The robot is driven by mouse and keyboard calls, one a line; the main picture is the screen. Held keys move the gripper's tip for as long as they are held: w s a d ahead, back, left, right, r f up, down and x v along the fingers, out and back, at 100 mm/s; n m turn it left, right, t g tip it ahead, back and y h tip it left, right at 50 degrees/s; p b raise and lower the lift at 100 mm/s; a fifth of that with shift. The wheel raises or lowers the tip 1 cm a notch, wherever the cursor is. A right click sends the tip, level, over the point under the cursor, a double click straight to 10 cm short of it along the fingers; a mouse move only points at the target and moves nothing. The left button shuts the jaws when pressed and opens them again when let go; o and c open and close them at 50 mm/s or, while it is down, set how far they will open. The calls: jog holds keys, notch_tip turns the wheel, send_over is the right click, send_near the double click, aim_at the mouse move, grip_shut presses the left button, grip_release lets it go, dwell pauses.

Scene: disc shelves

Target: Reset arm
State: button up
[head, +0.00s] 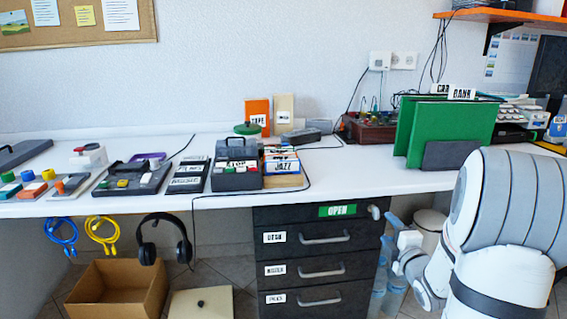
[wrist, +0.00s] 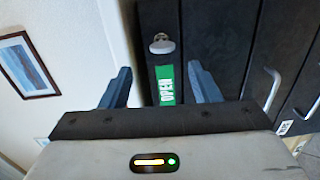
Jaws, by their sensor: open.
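My gripper (wrist: 160,68) is open in the wrist view, with its two blue-grey fingers spread and nothing between them. Beyond the fingers is the dark drawer cabinet (wrist: 217,35), seen turned on its side. Its green OPEN label (wrist: 165,86) and a round grey knob (wrist: 161,46) show between the fingers. In the head view my white arm (head: 500,230) is at the right, bent low in front of the desk, its lower end right of the drawer cabinet (head: 280,220).
An open cardboard box (head: 117,295) stands on the floor. An orange shelf (head: 500,16) is above right.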

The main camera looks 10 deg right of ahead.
jog(key=s+a+r+m+g+h+p, duration=0.1)
jog(key=s+a+r+m+g+p, duration=0.15)
jog(key=r+p, duration=0.35)
jog(key=s+a+r+m+g+h+p, duration=0.1)
jog(key=a+r+m+g+p, duration=0.1)
jog(key=r+m+p, duration=0.35)
jog(key=s+a+r+m+g+h+p, duration=0.1)
jog(key=s+a+r+g+p, duration=0.1)
jog(key=r+p, duration=0.55)
jog(key=s+a+r+m+g+y+p, duration=0.1)
jog(key=s+a+r+m+g+p, duration=0.3)
jog(key=s+a+r+p, duration=0.2)
jog(key=s+a+r+m+g+y+p, duration=0.1)
jog(key=s+a+r+m+g+p, duration=0.3)
jog(key=s+r+p, duration=0.7)
jog(key=s+a+r+m, duration=0.1)
jog(key=s+a, duration=0.1)
jog(key=s, duration=0.2)
jog(key=shift+a+y, duration=0.3)
jog(key=shift+a, duration=0.1)
jog(key=shift+g, duration=0.25)
jog(key=shift+c, duration=0.5)
